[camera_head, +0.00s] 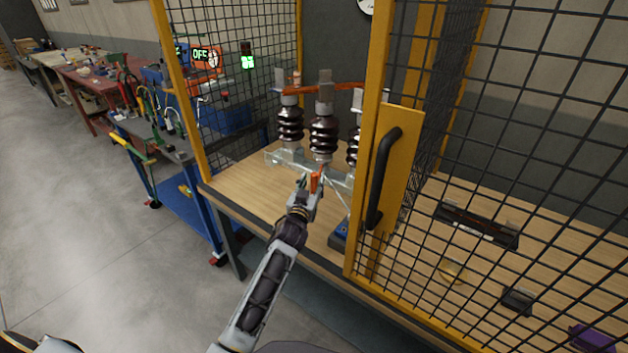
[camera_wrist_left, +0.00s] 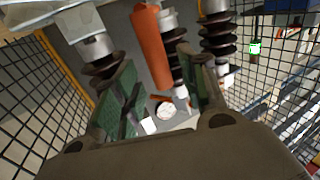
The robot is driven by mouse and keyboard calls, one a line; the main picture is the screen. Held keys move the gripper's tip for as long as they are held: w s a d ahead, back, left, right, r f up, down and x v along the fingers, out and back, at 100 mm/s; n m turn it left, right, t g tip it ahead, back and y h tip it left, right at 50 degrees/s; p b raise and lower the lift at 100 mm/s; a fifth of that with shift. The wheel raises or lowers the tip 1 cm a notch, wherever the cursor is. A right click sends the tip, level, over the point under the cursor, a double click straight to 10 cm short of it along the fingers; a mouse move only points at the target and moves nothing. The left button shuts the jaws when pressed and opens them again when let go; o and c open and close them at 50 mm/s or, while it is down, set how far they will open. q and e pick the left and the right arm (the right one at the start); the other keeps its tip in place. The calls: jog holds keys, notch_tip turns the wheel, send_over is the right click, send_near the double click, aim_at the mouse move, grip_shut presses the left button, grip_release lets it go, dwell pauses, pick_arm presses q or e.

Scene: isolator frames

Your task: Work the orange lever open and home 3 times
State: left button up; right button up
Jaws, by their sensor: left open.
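The orange lever (camera_head: 315,182) stands roughly upright low on the front of the isolator frame (camera_head: 336,178), below the dark ribbed insulators (camera_head: 323,137). In the left wrist view the lever (camera_wrist_left: 151,48) is a thick orange bar rising ahead of the fingers, between the insulators. My left gripper (camera_head: 308,186) reaches in through the cage opening and is at the lever. In the left wrist view its two green-padded fingers (camera_wrist_left: 160,100) are spread, with the lever's lower part seen between them. I cannot tell whether either finger touches it. My right gripper is out of view.
A yellow mesh cage stands around the wooden bench (camera_head: 245,185). Its door with a black handle (camera_head: 382,175) is just right of my left arm. A display reading OFF (camera_head: 201,54) is at the back left. A black tray (camera_head: 476,225) lies behind the right mesh.

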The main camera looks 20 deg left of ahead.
aim_at(313, 181)
pick_arm(q)
jog(key=shift+w+a, duration=0.1)
jog(key=shift+w, duration=1.45)
grip_shut()
